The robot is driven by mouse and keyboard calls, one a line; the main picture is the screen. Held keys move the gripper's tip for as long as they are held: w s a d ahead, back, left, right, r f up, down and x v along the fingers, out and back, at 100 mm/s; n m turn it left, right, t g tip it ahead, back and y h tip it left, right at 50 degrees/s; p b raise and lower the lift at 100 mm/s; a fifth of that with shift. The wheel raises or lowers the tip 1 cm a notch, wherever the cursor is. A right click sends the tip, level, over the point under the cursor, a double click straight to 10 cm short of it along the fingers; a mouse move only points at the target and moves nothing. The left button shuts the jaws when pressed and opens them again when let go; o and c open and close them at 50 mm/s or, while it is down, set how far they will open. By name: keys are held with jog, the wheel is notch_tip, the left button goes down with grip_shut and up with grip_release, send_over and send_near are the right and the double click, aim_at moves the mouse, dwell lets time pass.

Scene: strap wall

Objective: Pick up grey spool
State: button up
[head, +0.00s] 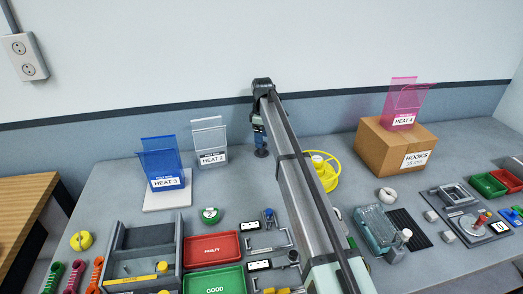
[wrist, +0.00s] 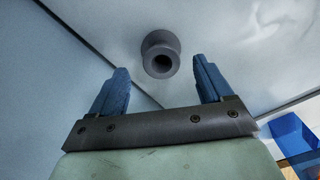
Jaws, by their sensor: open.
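The grey spool (wrist: 158,43) shows in the wrist view just beyond and between my fingertips, with its dark round hole toward the camera. In the head view the spool (head: 261,153) is a small dark shape on the table, directly below my gripper (head: 259,138). My gripper (wrist: 159,68) is open, with two blue fingers well apart. The spool appears apart from both fingers. My arm crosses the middle of the head view and may hide part of the table near the spool.
Left of the spool stand a clear holder (head: 210,143) and a blue holder (head: 162,164). A yellow reel (head: 329,175) lies right of my arm, with a cardboard box (head: 386,143) beyond. Red (head: 211,248) and green (head: 214,281) trays are nearer. The wall (head: 150,60) rises behind.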

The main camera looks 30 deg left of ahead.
aim_at(262, 153)
jog(key=shift+s+a+f, duration=0.1)
jog(key=shift+f, duration=2.55)
jog(key=shift+c, duration=0.4)
jog(key=c, duration=1)
jog(key=shift+r, duration=0.1)
